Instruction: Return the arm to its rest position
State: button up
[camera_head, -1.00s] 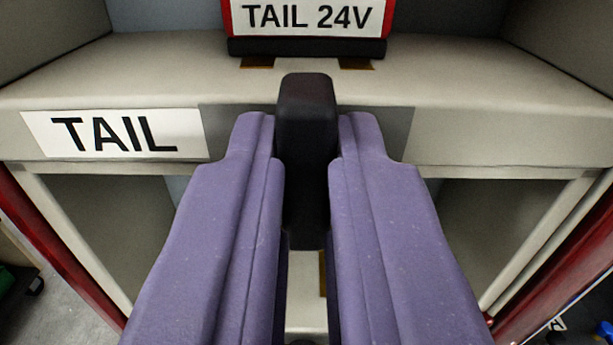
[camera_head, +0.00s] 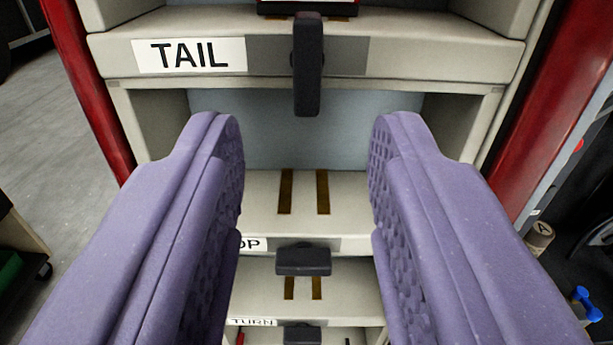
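My gripper (camera_head: 306,125) shows as two purple fingers, spread wide with nothing between them. The black upright handle (camera_head: 308,70) stands at the front of the shelf with the TAIL label (camera_head: 189,55), beyond and above the fingertips, apart from them. The base of a red and black unit (camera_head: 307,8) sits on that shelf behind the handle; most of it is cut off by the top edge.
Below is an empty bay with two brown strips (camera_head: 286,192). Lower shelves carry black handles (camera_head: 303,261) and a TURN label (camera_head: 252,322). Red posts (camera_head: 85,95) flank the rack. Grey floor (camera_head: 50,130) is open at left; a blue dumbbell-like item (camera_head: 586,303) lies at right.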

dwell(0.4)
jog(key=w+d+r+n+y+b, duration=0.1)
jog(key=w+r+y+b, duration=0.1)
jog(key=r, duration=0.5)
jog(key=w+d+r+y+b, duration=0.2)
jog(key=r+b, duration=0.1)
jog(key=r, duration=0.3)
jog(key=s+d+r+g+h+b, duration=0.2)
jog(key=s+d+r+h+b, duration=0.1)
jog(key=s+d+r, duration=0.7)
jog(key=d+r, duration=0.3)
jog(key=d, duration=0.1)
jog(key=shift+s+d+m+g, duration=0.2)
jog(key=shift+s+m+g, duration=0.1)
jog(key=shift+m, duration=0.1)
jog(key=shift+r, duration=0.1)
